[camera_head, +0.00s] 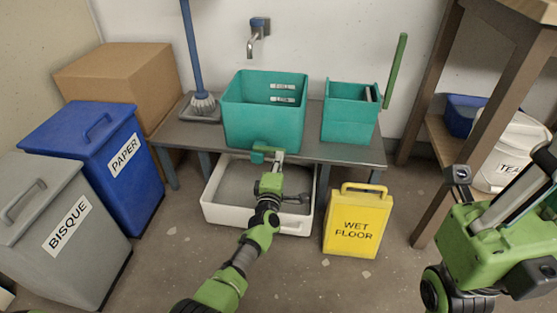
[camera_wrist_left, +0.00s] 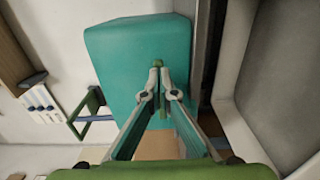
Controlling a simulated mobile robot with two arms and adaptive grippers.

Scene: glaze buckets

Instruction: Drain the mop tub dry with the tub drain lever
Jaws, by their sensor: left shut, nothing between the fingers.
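The teal mop tub (camera_head: 262,112) stands upright on the grey bench; I cannot see its water level. A green-teal drain lever piece (camera_head: 258,152) shows low on its front, partly hidden by my gripper. My left gripper (camera_head: 279,158) is shut and empty, its tips at the tub's lower front, close to the lever. In the left wrist view the fingertips (camera_wrist_left: 161,75) come together in front of the teal tub wall (camera_wrist_left: 120,55), with a small green part (camera_wrist_left: 158,62) at the tips. I cannot tell whether they touch it. My right gripper (camera_head: 460,178) is only partly clear at the right.
A white basin (camera_head: 218,210) sits on the floor below the tub. A smaller teal tub (camera_head: 347,120) stands to the right on the bench (camera_head: 312,148). A yellow wet-floor sign (camera_head: 357,222) stands right of the basin. Blue (camera_head: 90,160) and grey (camera_head: 55,230) bins stand left.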

